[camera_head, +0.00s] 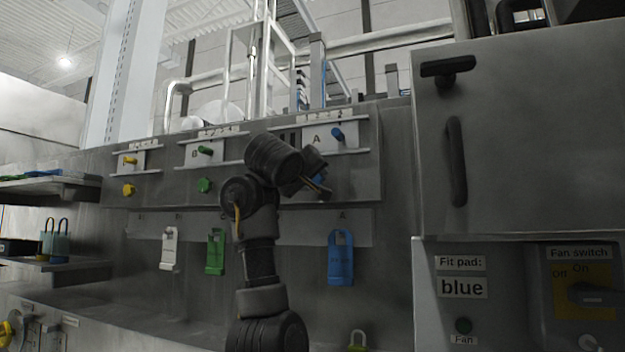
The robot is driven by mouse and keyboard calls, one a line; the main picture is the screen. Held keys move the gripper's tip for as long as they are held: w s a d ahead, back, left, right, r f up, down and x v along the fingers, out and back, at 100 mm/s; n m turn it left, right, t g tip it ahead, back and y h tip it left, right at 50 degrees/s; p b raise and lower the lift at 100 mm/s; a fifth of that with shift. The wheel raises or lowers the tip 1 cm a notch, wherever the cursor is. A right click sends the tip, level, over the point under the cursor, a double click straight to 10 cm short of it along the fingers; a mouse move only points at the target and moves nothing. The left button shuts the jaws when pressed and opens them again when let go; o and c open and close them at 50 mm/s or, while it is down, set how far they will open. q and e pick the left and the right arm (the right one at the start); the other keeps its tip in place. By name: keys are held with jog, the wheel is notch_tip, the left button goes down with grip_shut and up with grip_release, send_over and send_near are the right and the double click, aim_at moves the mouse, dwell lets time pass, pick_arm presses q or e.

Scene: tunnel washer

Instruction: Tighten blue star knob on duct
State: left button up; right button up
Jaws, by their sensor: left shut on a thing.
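The blue star knob (319,181) sits on the grey duct panel (358,172), below the label plate marked A. Only a small bit of its blue shows; my gripper hides the rest. My left gripper (320,186) is at the knob and shut on it, its arm rising from the bottom centre and bending right. The green star knob (204,185) and the yellow star knob (128,189) are on the same panel to the left, apart from my gripper. My right gripper is not in view.
A grey cabinet door with a black handle (456,160) is at right, above a "Fit pad: blue" sign (464,288) and fan switch (592,294). Shelves with padlocks stand at left.

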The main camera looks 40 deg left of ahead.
pick_arm(q)
jog(key=shift+f+m+b, duration=0.1)
jog(key=shift+m+b, duration=2.45)
jog(key=shift+m, duration=15.35)
jog(key=o, duration=1)
jog(key=shift+c, duration=0.2)
